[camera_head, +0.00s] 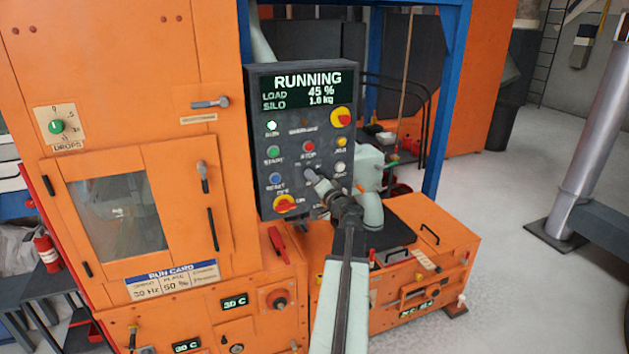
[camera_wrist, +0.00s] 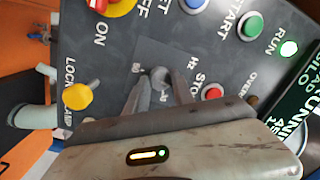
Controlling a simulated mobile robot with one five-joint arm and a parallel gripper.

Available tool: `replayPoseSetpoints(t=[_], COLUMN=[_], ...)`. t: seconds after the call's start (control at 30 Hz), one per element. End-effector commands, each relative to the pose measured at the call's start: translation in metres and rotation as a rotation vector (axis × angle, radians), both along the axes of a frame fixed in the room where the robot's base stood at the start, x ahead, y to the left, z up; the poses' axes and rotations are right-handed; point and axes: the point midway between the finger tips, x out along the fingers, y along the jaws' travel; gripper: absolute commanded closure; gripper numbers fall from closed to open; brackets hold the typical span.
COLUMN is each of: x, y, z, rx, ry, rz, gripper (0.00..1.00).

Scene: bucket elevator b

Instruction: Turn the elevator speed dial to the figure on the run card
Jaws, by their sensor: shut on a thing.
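The speed dial (camera_wrist: 159,76) is a small dark knob on the grey control panel (camera_head: 262,150), with "Hz" printed beside it in the wrist view. My gripper (camera_wrist: 159,92) is shut on it, one finger on each side. In the head view my gripper (camera_head: 318,181) reaches the panel's lower middle and hides the dial. The scale figures around the dial are too small to read surely. The run card (camera_head: 172,280) is on the orange machine below the window; its first figure looks like 30 Hz, beside 50 %. The panel display (camera_head: 307,90) reads RUNNING, load 45 %, silo 1.0 kg.
The green RUN light (camera_wrist: 289,48) is lit. An orange box (camera_head: 440,250) stands low to the right; open floor lies beyond it.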

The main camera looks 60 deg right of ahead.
Motion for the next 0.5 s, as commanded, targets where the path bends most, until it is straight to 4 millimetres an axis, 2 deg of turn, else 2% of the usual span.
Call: replayPoseSetpoints(t=[0.5], x=[0.0001], y=[0.0017], z=[-0.0028], rx=[0.382], ry=[-0.279], rz=[0.000], gripper=[1.00])
